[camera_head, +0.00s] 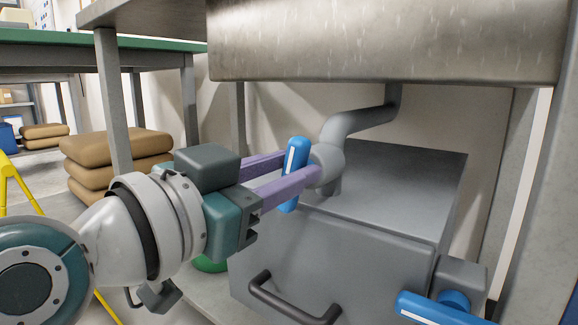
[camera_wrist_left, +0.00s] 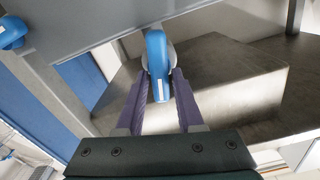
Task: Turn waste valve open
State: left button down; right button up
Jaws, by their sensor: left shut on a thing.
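A blue valve handle (camera_head: 296,160) with a white stripe stands near upright, tilted a little, in front of the grey pipe (camera_head: 360,122) under the metal sink. My left gripper (camera_head: 302,168) reaches in from the left, its purple fingers shut on this handle, one on each side. In the left wrist view the handle (camera_wrist_left: 157,62) lies between the fingertips of the gripper (camera_wrist_left: 160,78). The fingers hide part of the handle and its joint with the pipe. My right gripper is not in view.
A second blue handle (camera_head: 435,309) is at the lower right by the grey box (camera_head: 370,190), which has a dark bar handle (camera_head: 292,302). The sink basin (camera_head: 385,45) hangs low above. Brown sacks (camera_head: 115,160) and a table leg (camera_head: 112,95) stand at left.

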pick_arm(q)
jog(key=shift+a+r+n+p, duration=0.1)
jog(key=shift+r+n+p, duration=0.2)
jog(key=shift+n+p, duration=0.75)
jog(key=shift+w+f+n, duration=0.1)
jog(key=shift+f+n, duration=0.15)
jog(key=shift+n, duration=0.2)
jog(key=c, duration=0.7)
grip_release()
jog(key=shift+s+a+p, duration=0.2)
jog(key=shift+p, duration=0.1)
jog(key=p+v, duration=0.4)
jog(key=v, duration=0.5)
jog(key=shift+s, duration=0.2)
jog(key=shift+a, duration=0.1)
